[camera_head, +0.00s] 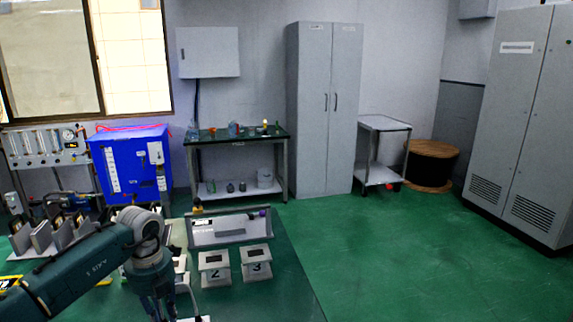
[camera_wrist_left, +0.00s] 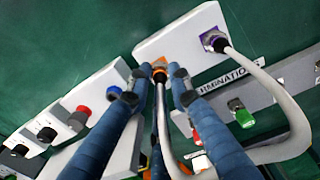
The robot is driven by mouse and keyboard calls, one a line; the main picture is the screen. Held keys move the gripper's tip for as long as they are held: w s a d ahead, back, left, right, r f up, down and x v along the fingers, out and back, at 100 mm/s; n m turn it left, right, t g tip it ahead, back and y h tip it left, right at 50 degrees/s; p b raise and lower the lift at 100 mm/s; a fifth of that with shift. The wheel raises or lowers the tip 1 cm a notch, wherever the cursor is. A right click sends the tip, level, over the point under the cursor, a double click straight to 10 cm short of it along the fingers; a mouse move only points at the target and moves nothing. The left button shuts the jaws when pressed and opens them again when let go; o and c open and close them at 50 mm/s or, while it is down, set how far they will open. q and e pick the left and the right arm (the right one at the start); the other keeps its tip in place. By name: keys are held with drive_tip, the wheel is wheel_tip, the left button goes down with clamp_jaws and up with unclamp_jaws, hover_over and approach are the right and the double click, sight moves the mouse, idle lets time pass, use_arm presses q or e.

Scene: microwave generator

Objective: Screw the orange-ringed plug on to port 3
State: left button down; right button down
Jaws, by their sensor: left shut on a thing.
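My left gripper (camera_head: 165,300) reaches down from the left over the green table, its tips hidden in the head view. In the left wrist view my left gripper (camera_wrist_left: 155,82) has its two blue fingers on either side of the orange-ringed plug (camera_wrist_left: 159,74) and is shut on it. A grey cable runs from the plug back between the fingers. The plug is at the edge of a pale plate; I cannot tell whether it touches it. The port 3 block (camera_head: 256,264) stands on the table right of the port 2 block (camera_head: 214,269), apart from the gripper.
A purple-ringed plug (camera_wrist_left: 214,40) with a looping grey cable sits on the pale plate. A rack panel (camera_head: 228,230) stands behind the numbered blocks. Table right of block 3 is clear.

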sight(163, 319)
use_arm(q)
drive_tip(key=shift+r+p, duration=1.85)
drive_tip(key=shift+r, duration=1)
drive_tip(key=shift+s+d+f+p, duration=0.1)
drive_tip(key=shift+s+d+p, duration=0.1)
drive_tip(key=shift+s+d, duration=0.4)
drive_tip(key=shift+s+d+f+p, duration=0.1)
drive_tip(key=shift+s+d+p, duration=0.1)
drive_tip(key=shift+d, duration=0.65)
drive_tip(key=shift+s+d+f+p, duration=0.15)
drive_tip(key=shift+s+d, duration=0.25)
drive_tip(key=shift+d, duration=0.35)
drive_tip(key=shift+r, duration=0.1)
drive_tip(key=shift+s+d+f+p, duration=0.1)
drive_tip(key=shift+s+d, duration=0.3)
drive_tip(key=shift+d, duration=0.35)
drive_tip(key=shift+s+d+f+p, duration=0.1)
drive_tip(key=shift+s+d, duration=0.25)
drive_tip(key=shift+d, duration=0.4)
drive_tip(key=shift+s+d+p, duration=0.1)
drive_tip(key=shift+s+d, duration=0.3)
drive_tip(key=shift+d, duration=0.35)
